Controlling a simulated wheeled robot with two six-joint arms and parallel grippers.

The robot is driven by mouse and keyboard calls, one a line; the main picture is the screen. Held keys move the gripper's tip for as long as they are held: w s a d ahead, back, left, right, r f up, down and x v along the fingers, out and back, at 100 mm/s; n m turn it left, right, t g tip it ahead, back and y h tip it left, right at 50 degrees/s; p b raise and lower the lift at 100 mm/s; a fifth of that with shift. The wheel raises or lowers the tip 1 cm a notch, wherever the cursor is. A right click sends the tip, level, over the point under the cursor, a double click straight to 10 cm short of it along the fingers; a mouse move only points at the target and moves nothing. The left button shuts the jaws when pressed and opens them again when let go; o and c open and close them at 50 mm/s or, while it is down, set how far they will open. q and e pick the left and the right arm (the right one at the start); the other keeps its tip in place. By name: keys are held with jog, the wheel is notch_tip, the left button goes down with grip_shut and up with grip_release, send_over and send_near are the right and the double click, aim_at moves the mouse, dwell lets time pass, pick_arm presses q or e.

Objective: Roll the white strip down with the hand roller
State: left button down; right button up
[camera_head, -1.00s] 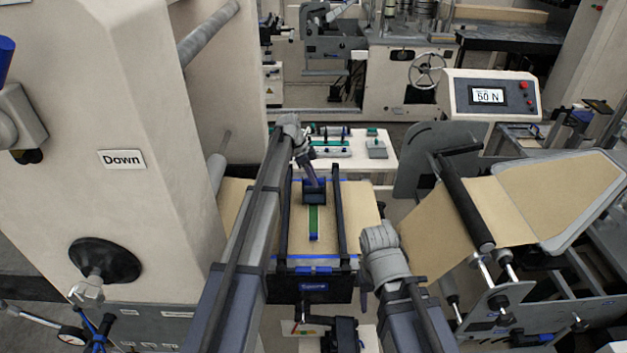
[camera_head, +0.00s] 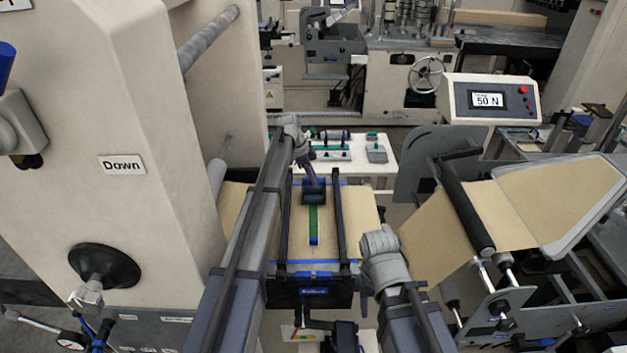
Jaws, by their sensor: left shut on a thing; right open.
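My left gripper (camera_head: 314,196) reaches over the kraft web (camera_head: 352,215) on the splice table, jaws pointing down. It is shut on what appears to be the hand roller, mostly hidden by the dark jaws. A narrow green piece with a blue end (camera_head: 314,225) runs from the jaws toward me, along the middle of the web. I cannot tell whether it is part of the roller or lies on the web. I cannot make out the white strip. My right gripper (camera_head: 364,304) hangs at the table's near right corner, open and apart from the web; its fingers show only in small part.
Two dark rails (camera_head: 340,225) flank the middle of the web. Behind stands a white tool table (camera_head: 375,168) with green-and-black tools. A cream machine column (camera_head: 130,200) stands at left. At right are a dark roller (camera_head: 465,210) with kraft paper and a "50 N" display (camera_head: 488,100).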

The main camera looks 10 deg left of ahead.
pick_arm(q)
jog(key=shift+w+a, duration=0.1)
jog(key=shift+w, duration=0.35)
jog(key=shift+s, duration=0.1)
